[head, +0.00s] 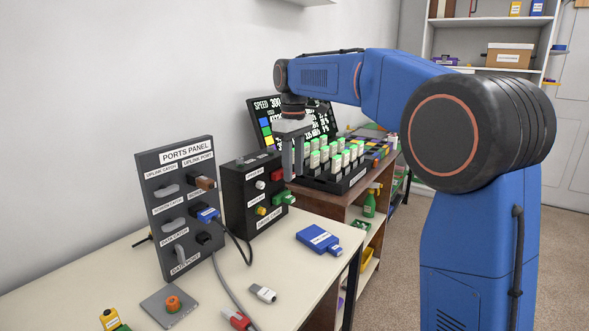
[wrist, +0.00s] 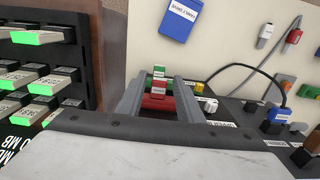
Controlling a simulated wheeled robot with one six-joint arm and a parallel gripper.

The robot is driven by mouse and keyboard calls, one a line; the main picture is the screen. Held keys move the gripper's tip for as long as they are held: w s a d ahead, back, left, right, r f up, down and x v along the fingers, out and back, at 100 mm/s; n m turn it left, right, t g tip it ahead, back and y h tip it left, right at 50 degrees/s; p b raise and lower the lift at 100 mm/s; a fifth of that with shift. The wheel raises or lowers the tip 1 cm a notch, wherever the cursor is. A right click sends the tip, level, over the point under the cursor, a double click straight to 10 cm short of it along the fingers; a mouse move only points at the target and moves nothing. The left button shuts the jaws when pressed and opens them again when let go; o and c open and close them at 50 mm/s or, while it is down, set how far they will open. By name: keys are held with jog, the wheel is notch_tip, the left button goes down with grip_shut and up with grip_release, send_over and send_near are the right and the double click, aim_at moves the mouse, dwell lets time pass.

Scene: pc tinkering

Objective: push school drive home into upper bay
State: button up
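A red drive (head: 277,174) sticks out from the upper part of the black bay box (head: 240,205). I take it for the school drive, but its label is too small to read. In the wrist view the red drive (wrist: 157,103) lies between the two fingers of my gripper (wrist: 160,90), near a label reading "UPPER". My gripper (head: 293,160) points down beside the box's front. The fingers stand apart, and I see no clear grip on the drive. A green drive (head: 283,198) sticks out lower on the same box.
A blue drive (head: 318,239) lies on the table in front of the box. The ports panel (head: 180,205) with cables stands to the left. A black rack of green-tipped drives (head: 335,165) stands behind on the right. Loose plugs (head: 263,293) lie at the front.

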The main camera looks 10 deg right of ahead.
jog(key=shift+o, duration=0.4)
jog(key=shift+r, duration=2.5)
jog(key=shift+r, duration=0.1)
notch_tip(320, 180, up, 11)
jog(key=s+d+f+m+t, duration=0.1)
jog(key=s+d+f+m, duration=0.1)
jog(key=s+d, duration=0.5)
jog(key=s+d+f+m+t, duration=0.2)
jog(key=s+d+f+m, duration=0.1)
jog(key=s+f, duration=1.3)
jog(key=s+d+f+m+t, duration=0.1)
jog(key=s+d+f+m, duration=0.3)
jog(key=s+f, duration=1.2)
jog(key=shift+f+t, duration=0.2)
jog(key=shift+t, duration=0.2)
